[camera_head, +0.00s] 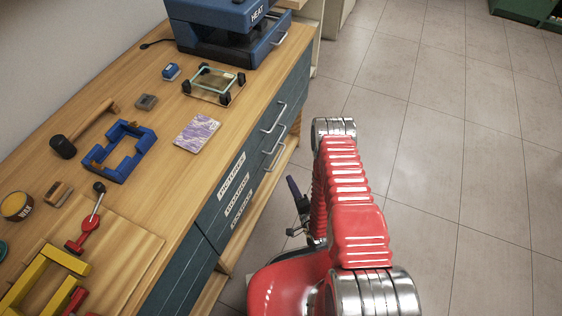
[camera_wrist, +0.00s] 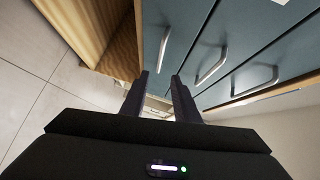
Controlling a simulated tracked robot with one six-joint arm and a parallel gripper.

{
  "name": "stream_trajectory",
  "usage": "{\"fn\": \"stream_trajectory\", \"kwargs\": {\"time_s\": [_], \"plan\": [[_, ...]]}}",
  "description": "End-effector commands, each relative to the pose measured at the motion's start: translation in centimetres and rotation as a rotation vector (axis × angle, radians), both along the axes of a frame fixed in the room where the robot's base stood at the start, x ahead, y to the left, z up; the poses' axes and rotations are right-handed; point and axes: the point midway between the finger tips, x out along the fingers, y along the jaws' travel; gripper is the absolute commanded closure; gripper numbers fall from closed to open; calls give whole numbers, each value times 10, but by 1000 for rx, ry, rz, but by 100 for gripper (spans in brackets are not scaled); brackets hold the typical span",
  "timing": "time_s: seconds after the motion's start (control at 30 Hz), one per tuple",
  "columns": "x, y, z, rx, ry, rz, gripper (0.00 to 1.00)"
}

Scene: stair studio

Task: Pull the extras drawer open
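The blue-grey drawer front (camera_head: 250,165) of the bench carries three stacked labels (camera_head: 237,190); their lettering is too small to read surely, so I cannot tell which drawer is the extras one. Silver bar handles (camera_head: 274,118) stand out from the fronts. In the wrist view, the drawer fronts (camera_wrist: 240,35) carry three handles, and the nearest handle (camera_wrist: 163,50) lies just beyond my fingertips. My gripper (camera_wrist: 160,75) is open, with a gap between its two dark fingers and no handle in it. In the head view my gripper (camera_head: 297,207) is small and partly hidden by my arm.
The bench top (camera_head: 150,190) holds a blue heat press (camera_head: 225,35), a blue frame (camera_head: 122,150), a mallet (camera_head: 80,130) and a patterned tile (camera_head: 197,132). Wooden edging (camera_wrist: 105,35) is close left of my fingers.

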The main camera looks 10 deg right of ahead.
Motion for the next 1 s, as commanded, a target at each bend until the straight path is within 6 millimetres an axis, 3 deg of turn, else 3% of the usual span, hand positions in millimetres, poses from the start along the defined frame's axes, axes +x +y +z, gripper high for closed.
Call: {"fn": "stream_trajectory", "kwargs": {"time_s": [0.17,0.37,1.0], "plan": [[5,1,-1,-2,0,1,72],[24,4,-3,-3,-1,3,72],[118,18,-17,-2,0,1,72]]}}
